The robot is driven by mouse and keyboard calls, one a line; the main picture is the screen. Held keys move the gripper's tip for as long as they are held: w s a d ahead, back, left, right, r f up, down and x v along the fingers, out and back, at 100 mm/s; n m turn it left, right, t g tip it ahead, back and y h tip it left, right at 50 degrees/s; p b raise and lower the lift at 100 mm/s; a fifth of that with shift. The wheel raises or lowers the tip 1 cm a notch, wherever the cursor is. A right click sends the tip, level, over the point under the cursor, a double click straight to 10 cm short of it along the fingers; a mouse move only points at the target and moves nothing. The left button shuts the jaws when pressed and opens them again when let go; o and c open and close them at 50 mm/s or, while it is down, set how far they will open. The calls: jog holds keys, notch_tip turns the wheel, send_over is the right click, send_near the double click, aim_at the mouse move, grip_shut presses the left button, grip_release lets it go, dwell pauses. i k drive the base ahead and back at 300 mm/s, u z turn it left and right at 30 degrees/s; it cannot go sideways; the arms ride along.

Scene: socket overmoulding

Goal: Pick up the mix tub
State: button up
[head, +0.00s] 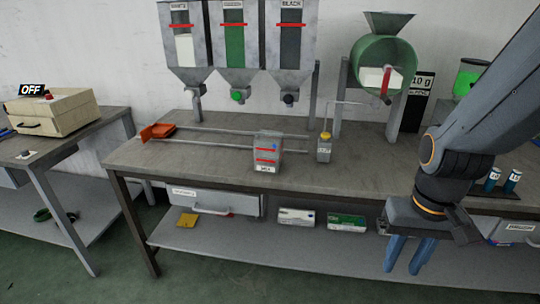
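The mix tub (268,153) is a grey upright container with red bands, a small blue mark and a white label that seems to read MIX. It stands on the workbench near the front edge, by two thin rails. My gripper (403,269) hangs in front of the bench at the right, lower in the picture than the tub and well apart from it. Its two blue fingers point down with a gap between them and nothing in it.
White, green and black hoppers (238,45) hang behind the tub. A small yellow-topped bottle (325,148) stands right of it, and an orange scoop (157,131) lies left. A green drum (383,63) is at the back right. Boxes (346,222) lie on the lower shelf.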

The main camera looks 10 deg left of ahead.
aim_at(268, 145)
jog(key=z, duration=0.05)
jog(key=k, duration=0.5)
jog(key=u, duration=1.1)
jog(key=i, duration=1.15)
jog(key=z, duration=0.85)
jog(key=i, duration=0.75)
jog(key=z, duration=0.15)
